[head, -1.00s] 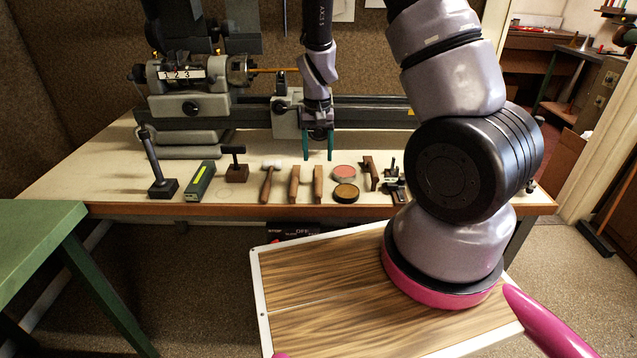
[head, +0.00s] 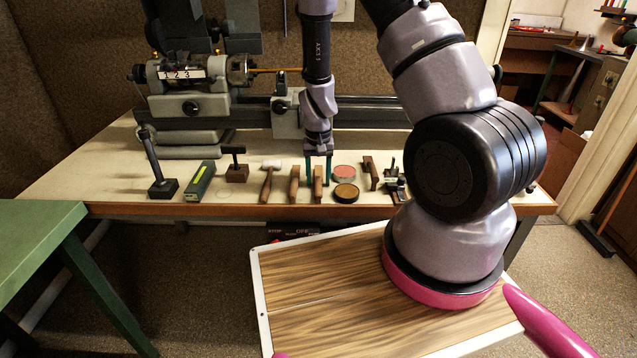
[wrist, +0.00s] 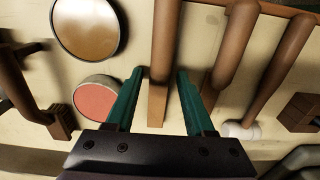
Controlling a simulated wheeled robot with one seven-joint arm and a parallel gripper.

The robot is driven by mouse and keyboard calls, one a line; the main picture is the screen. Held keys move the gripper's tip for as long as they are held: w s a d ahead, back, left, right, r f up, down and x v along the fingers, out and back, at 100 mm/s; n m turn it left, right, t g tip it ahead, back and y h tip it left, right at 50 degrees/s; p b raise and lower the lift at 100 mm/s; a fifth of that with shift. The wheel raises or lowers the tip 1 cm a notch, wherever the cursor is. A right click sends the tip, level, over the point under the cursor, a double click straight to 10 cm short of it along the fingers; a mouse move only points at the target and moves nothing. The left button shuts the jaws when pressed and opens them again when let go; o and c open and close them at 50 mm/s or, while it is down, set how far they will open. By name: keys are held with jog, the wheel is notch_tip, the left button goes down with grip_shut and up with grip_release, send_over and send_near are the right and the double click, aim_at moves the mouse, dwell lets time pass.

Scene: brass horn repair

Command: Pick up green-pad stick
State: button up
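Two wooden sticks lie side by side on the bench. The right one (head: 318,186) is under my gripper, and the left one (head: 294,184) is just beside it. No green pad shows on either, so I cannot tell which is the green-pad stick. My gripper (head: 318,184) points down with its green fingers open around the right stick. In the wrist view, my gripper (wrist: 160,75) has that stick (wrist: 163,45) running between its two fingertips. The other stick (wrist: 232,50) lies just right of the right finger. I cannot tell whether the fingertips touch the bench.
A red-topped tin (head: 344,172) and an amber-topped tin (head: 346,193) stand close on the right. A white-headed mallet (head: 267,184) lies left of the sticks. A lathe (head: 190,85) stands behind. The bench's front edge (head: 230,211) is near.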

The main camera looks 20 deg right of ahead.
grip_shut()
notch_tip(320, 180, up, 10)
dwell(0.4)
jog(key=c, duration=0.5)
grip_release()
jog(key=shift+c, duration=0.2)
grip_shut()
